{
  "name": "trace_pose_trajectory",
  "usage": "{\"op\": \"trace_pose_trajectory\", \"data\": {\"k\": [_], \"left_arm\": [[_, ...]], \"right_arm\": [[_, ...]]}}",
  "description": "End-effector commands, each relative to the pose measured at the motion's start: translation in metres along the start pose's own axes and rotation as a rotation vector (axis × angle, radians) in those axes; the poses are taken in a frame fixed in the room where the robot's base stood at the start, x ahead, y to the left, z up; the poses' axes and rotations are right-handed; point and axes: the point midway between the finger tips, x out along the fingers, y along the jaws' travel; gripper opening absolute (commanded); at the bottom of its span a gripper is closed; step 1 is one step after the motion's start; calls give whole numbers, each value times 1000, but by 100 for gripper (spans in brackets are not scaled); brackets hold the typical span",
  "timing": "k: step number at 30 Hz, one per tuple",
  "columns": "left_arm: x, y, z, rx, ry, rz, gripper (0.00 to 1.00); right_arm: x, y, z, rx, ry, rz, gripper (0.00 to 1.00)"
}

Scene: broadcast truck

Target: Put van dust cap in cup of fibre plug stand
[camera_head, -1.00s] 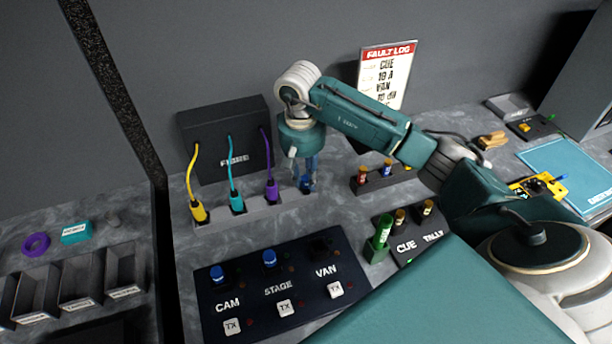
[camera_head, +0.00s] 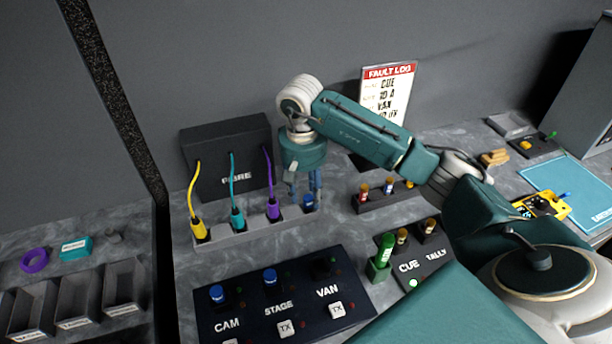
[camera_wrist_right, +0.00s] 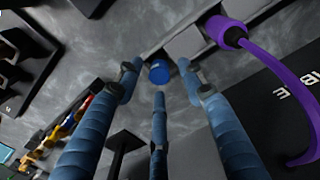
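The blue van dust cap (camera_head: 308,202) sits at the right end of the grey fibre plug stand (camera_head: 250,227), apparently in its cup. It also shows in the right wrist view as a round blue top (camera_wrist_right: 159,72). My right gripper (camera_head: 304,190) is just above the cap, pointing down. In the right wrist view its blue fingers (camera_wrist_right: 160,85) are spread around the cap with gaps between, and nothing is held. The yellow, teal and purple plugs (camera_head: 273,209) stand along the same stand. My left gripper is not in view.
The black CAM/STAGE/VAN panel (camera_head: 250,307) lies in front, with blue caps at CAM and STAGE and a dark VAN socket. The fibre box (camera_head: 225,150) stands behind. A small rack (camera_head: 383,199) and a green-capped holder (camera_head: 383,258) are to the right.

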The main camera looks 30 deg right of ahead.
Motion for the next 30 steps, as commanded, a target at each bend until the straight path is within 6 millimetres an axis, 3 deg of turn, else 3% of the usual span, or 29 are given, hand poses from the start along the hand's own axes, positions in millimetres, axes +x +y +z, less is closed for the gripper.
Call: {"op": "trace_pose_trajectory", "data": {"k": [7,13,18,30], "left_arm": [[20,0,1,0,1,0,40],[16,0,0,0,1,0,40],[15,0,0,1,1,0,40],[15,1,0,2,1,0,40]], "right_arm": [[-54,0,-2,0,7,-2,40],[-90,0,-1,0,4,1,40],[-102,0,0,1,1,1,40],[-103,0,0,1,-1,1,40]]}}
